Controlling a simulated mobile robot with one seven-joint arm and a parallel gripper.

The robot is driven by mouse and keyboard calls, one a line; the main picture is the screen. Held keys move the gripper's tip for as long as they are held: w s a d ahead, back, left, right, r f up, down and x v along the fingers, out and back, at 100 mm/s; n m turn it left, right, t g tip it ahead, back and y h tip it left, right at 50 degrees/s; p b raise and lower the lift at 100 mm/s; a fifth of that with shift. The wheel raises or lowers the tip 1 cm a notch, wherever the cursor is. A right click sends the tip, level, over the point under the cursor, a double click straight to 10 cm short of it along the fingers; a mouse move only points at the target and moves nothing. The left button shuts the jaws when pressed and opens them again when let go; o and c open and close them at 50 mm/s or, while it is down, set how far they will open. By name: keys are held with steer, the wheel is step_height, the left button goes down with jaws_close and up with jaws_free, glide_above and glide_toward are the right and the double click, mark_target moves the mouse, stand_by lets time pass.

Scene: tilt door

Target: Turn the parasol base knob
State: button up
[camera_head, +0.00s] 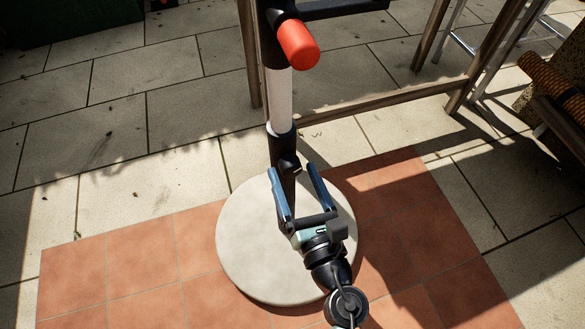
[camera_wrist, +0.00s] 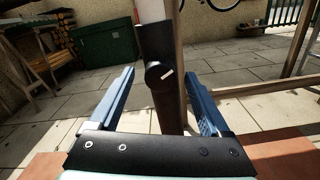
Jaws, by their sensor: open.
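The parasol base is a round pale disc (camera_head: 240,245) on the floor in the head view, with an upright pole (camera_head: 279,100) rising from it. A small black knob (camera_head: 290,163) sticks out of the dark lower sleeve. In the wrist view the knob (camera_wrist: 158,74) is round with a white mark, slightly tilted, on its face. My gripper (camera_head: 292,170) is open, fingers pointing at the pole. In the wrist view the knob shows between the fingertips (camera_wrist: 159,75), with gaps on both sides. I see no contact; the exact depth is unclear.
A red-orange cylindrical grip (camera_head: 298,44) sits higher on the pole. Wooden frame legs (camera_head: 385,100) stand behind and right. A dark green box (camera_wrist: 105,45) is at the back left. The paving left of the base is clear.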

steer(key=shift+x, duration=0.9)
jaws_close()
